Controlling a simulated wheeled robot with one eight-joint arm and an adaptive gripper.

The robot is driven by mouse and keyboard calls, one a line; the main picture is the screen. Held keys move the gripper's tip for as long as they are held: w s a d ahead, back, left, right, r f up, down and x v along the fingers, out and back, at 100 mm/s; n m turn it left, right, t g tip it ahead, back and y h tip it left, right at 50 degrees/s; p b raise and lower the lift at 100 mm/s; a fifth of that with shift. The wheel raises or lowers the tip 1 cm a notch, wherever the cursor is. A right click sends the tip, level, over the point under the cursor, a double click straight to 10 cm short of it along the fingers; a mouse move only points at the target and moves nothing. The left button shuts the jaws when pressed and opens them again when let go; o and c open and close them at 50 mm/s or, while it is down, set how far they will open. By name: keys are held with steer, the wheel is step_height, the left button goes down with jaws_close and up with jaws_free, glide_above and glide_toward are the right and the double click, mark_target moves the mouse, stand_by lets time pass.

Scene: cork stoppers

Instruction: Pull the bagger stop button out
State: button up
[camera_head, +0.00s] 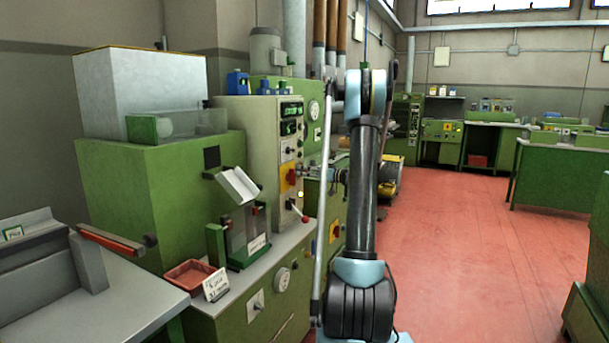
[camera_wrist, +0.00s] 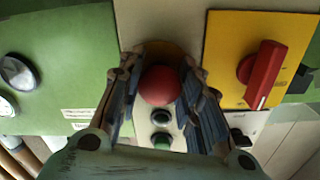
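A round red button (camera_wrist: 160,85) shows in the wrist view on a pale panel, in front of an orange-yellow backing. My gripper (camera_wrist: 165,65) faces it, with one finger on its left and one on its right. The fingertips are apart and reach close to the button's sides. Whether they press on it I cannot tell. The button cannot be made out there.
A red rotary switch (camera_wrist: 262,72) on a yellow plate (camera_wrist: 285,35) is close right of my gripper. Dark and green push buttons (camera_wrist: 161,140) sit below the red button. A green panel (camera_wrist: 60,65) is at left. Red floor (camera_head: 470,250) is clear at right.

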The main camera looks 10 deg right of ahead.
jaws_close()
steer(key=shift+v, duration=0.75)
steer(key=o, duration=1.2)
jaws_free()
steer(key=shift+w+d, duration=0.1)
steer(key=shift+c, duration=0.2)
steer(key=v, duration=1.2)
steer(key=shift+f, duration=0.1)
